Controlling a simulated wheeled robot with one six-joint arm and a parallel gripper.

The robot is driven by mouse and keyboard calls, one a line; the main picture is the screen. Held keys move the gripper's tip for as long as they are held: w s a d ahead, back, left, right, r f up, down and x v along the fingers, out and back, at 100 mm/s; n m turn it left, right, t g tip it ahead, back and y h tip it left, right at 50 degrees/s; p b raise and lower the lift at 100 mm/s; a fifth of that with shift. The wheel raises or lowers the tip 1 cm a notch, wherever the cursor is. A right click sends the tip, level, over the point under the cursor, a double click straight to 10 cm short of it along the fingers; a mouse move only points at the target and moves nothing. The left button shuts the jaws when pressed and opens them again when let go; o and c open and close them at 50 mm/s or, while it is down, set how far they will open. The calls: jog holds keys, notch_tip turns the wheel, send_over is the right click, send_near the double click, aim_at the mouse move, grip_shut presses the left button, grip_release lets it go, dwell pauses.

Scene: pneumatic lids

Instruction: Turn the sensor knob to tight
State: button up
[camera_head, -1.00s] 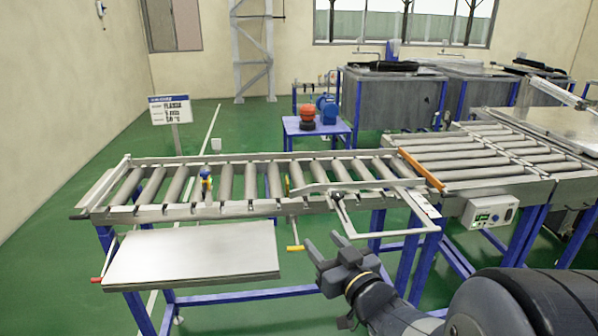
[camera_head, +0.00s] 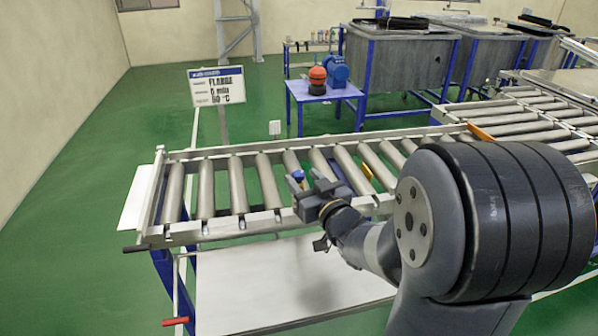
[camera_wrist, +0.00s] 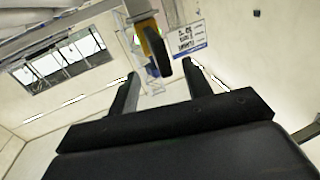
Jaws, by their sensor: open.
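The sensor is a small blue and yellow part (camera_head: 298,175) at the near rail of the roller conveyor, just beyond my gripper (camera_head: 312,189) in the head view. In the wrist view my gripper (camera_wrist: 160,88) is open, with a dark finger on each side. A yellow piece with a dark rounded end, which looks like the sensor knob (camera_wrist: 156,48), shows between the fingers, towards their tips. No finger is seen touching it. I cannot tell whether the knob stands at tight or loose. My gripper and wrist hide the lower part of the sensor in the head view.
The roller conveyor (camera_head: 204,192) crosses in front of me, with a pale panel (camera_head: 270,285) below its near side. A red-ended handle (camera_head: 175,322) sticks out at lower left. A sign (camera_head: 217,87) and a blue table (camera_head: 328,94) stand behind. Open green floor lies left.

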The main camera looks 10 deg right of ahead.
aim_at(302, 177)
jog(key=shift+x, duration=1.55)
jog(key=shift+c, duration=0.5)
jog(key=c, duration=0.9)
